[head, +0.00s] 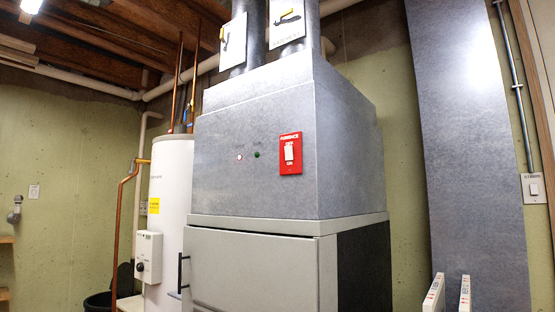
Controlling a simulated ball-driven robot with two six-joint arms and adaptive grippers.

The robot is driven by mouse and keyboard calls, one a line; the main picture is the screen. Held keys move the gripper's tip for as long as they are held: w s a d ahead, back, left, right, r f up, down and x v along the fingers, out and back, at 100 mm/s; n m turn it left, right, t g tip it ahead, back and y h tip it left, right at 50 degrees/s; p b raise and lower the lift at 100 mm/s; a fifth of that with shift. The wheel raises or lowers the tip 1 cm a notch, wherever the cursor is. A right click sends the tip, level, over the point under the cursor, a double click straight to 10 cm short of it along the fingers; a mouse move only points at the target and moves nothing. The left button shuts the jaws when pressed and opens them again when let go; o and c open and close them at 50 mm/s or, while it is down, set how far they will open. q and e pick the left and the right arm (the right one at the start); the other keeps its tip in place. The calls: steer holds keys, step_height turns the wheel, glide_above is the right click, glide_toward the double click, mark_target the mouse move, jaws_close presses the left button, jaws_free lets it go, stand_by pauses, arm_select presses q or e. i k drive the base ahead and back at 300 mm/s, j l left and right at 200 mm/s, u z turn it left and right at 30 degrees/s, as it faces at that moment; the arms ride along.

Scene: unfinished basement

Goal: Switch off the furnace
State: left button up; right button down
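The furnace (255,165) is a large grey metal cabinet in the middle of the head view. A red plate (284,169) marked FURNACE is on its upper front, with OFF above and ON below. A white rocker switch (289,151) sits on this plate; I cannot tell which way it is pressed. Left of the plate, a small light (239,157) looks bright and a green light (257,155) looks dark. Neither of my grippers is in view.
A white water heater (168,195) with a control box (148,257) stands left of the furnace. A black bin (98,303) is at lower left. Another switch plate (533,188) is on the right wall. Two white, red-lettered panels (465,294) stand at lower right.

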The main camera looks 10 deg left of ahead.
mark_target(288, 149)
steer(key=i+j, duration=0.2)
steer(key=j, duration=0.15)
steer(key=i+j, duration=0.2)
steer(key=j, duration=0.15)
steer(key=i+j, duration=0.2)
steer(key=j, duration=0.2)
steer(key=i+j, duration=0.2)
steer(key=j, duration=0.9)
